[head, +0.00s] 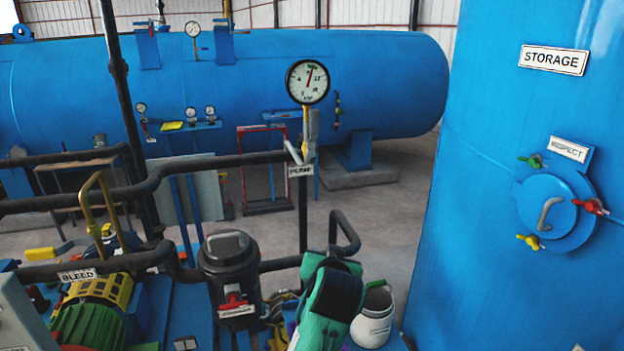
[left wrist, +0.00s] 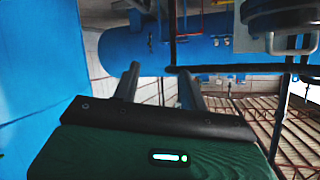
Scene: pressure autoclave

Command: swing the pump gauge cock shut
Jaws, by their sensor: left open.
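The pump gauge (head: 308,82) is a round white dial with a black rim on a brass stem. Below the dial, the small gauge cock (head: 308,152) shows pale lever-like parts, one slanting out to the left; its exact setting is too small to tell. A PUMP label (head: 300,170) hangs just under it. My left gripper has a green body (head: 328,300), low in the head view and apart from the cock. In the left wrist view its two dark fingers (left wrist: 160,78) stand apart with nothing between them. I cannot make out the cock there. My right gripper is not in view.
A dark pipe (head: 220,162) runs left from the gauge post. A black canister (head: 228,262) with a red-handled valve stands left of my gripper. The blue STORAGE tank (head: 480,200) fills the right. A large blue horizontal vessel (head: 390,85) lies behind, with open floor before it.

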